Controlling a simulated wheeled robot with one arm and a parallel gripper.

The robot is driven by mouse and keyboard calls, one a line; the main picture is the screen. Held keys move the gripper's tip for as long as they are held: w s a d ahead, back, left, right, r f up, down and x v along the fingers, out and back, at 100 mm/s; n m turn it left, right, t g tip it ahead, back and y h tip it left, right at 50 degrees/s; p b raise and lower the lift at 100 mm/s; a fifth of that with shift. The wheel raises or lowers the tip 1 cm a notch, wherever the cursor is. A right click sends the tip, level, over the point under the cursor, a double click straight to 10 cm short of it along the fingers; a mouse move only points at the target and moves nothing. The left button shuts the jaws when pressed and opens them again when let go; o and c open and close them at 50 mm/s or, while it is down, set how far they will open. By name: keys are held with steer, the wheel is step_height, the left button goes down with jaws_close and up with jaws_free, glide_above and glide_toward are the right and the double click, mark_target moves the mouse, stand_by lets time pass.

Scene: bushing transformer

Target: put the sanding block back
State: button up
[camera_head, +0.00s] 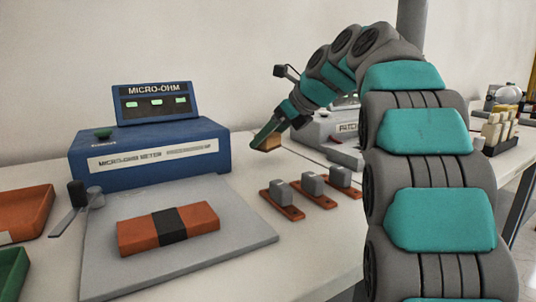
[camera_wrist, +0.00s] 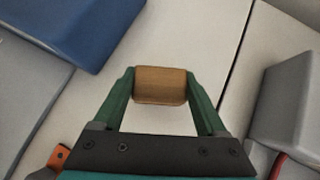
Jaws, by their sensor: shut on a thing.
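The sanding block (camera_wrist: 160,86), a small tan wooden-looking block with rounded edges, is held between the two green fingers of my gripper (camera_wrist: 161,80) in the wrist view. In the head view the block (camera_head: 272,144) shows partly behind a green finger of my gripper (camera_head: 266,138), right of the blue micro-ohm meter (camera_head: 150,155). The gripper is shut on it. The block appears to be near the bench top; whether it touches the bench I cannot tell.
Several small orange bases with grey blocks (camera_head: 282,193) stand in front of the gripper. A grey device (camera_head: 325,128) stands right of it, partly hidden by my arm. An orange block with a black band (camera_head: 195,217) lies on a grey mat (camera_head: 115,275). Orange (camera_head: 25,210) and green (camera_head: 12,272) trays are left.

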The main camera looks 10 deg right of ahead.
mark_target(275, 143)
step_height(275, 143, down, 4)
steer(key=b, duration=0.4)
steer(key=shift+w+r, duration=0.1)
steer(key=shift+r, duration=0.25)
steer(key=o, duration=1.5)
steer(key=shift+c, duration=0.2)
steer(key=p+v, duration=0.2)
steer(key=v, duration=1)
steer(key=shift+p, duration=0.3)
